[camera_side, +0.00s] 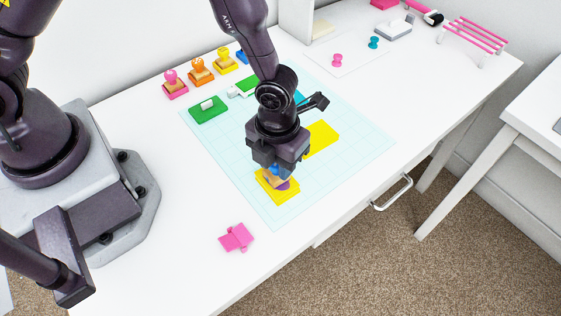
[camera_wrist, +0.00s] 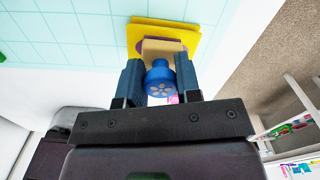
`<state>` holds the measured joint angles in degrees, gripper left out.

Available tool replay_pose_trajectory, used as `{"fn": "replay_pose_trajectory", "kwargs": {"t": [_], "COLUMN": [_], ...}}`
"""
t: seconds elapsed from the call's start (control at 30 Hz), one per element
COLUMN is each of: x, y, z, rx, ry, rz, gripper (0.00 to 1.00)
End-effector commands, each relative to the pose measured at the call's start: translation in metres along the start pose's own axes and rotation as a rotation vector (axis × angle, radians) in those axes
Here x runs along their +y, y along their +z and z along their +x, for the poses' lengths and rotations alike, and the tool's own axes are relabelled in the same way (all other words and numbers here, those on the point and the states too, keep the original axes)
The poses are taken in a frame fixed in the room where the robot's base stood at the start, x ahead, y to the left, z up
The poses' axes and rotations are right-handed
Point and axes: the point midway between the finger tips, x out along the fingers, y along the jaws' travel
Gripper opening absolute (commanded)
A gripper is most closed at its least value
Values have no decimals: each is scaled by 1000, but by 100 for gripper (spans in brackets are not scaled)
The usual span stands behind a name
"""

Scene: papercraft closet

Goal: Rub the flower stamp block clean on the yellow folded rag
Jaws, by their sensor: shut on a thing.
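The flower stamp block has a blue round knob with a pale flower mark (camera_wrist: 160,86) and a tan wooden block (camera_wrist: 163,49). My gripper (camera_wrist: 160,66) is shut on it by the knob, one finger on each side. In the side view my gripper (camera_side: 275,167) points down. The stamp is over the yellow folded rag (camera_side: 286,199) at the near part of the mat, which shows layered edges in the wrist view (camera_wrist: 165,27). Purple shows around the block's edge on the rag. The stamp's underside is hidden, and I cannot tell how firmly it touches.
A light teal grid mat (camera_side: 345,165) lies below. A second yellow rectangle (camera_side: 322,138) is behind my gripper. Stamps in pink (camera_side: 174,84), orange (camera_side: 201,73) and yellow (camera_side: 225,62) stand at the back left, near a green pad (camera_side: 208,110). A pink piece (camera_side: 236,238) lies front left.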

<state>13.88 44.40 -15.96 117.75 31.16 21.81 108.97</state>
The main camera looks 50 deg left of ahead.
Motion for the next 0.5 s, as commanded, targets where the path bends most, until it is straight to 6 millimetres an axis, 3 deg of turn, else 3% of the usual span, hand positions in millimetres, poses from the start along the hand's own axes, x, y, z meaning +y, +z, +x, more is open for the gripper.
{"fn": "replay_pose_trajectory", "kwargs": {"t": [0.23, 0.5], "x": [9, -2], "y": [3, -1], "z": [1, 1], "rx": [0, 1], "ry": [0, 0], "rz": [0, 3], "gripper": [3, 3]}}
